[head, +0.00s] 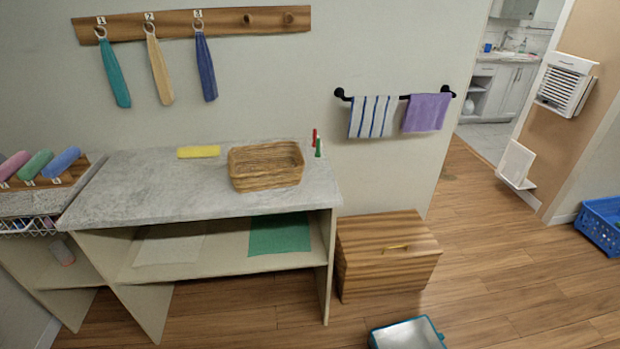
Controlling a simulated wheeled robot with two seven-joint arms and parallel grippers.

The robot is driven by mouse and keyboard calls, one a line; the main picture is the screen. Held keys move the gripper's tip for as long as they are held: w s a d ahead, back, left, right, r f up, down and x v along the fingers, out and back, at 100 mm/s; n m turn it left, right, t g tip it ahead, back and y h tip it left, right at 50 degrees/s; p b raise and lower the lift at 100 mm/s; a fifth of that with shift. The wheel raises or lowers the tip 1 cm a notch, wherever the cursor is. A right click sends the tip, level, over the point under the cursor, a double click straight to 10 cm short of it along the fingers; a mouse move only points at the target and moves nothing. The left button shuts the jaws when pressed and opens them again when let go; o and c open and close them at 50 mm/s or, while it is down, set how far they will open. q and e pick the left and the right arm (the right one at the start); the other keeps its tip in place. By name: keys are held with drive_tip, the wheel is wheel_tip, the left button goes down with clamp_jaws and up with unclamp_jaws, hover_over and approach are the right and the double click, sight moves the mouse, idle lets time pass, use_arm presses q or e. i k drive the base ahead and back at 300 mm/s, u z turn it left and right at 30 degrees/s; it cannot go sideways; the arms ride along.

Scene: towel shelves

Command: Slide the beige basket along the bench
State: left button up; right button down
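The beige basket (266,180) is a woven, rectangular basket. It stands upright on the grey stone-look top of the bench (150,192), towards the bench's right end. Its inside looks empty. Neither of my grippers shows in the head view, so nothing is seen touching the basket.
A yellow block (199,152) lies behind and left of the basket. A red marker (314,137) and a green marker (319,148) stand to its right, near the bench's back right corner. The bench top left of the basket is clear. A wooden chest (385,265) stands right of the bench.

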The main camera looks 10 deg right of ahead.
sight(245, 185)
drive_tip(key=k, duration=0.9)
drive_tip(key=u, duration=0.65)
drive_tip(key=i, duration=0.75)
drive_tip(key=u, duration=0.65)
drive_tip(key=i, duration=1.05)
drive_tip(key=z, duration=0.65)
drive_tip(key=i, duration=0.7)
drive_tip(key=z, duration=0.75)
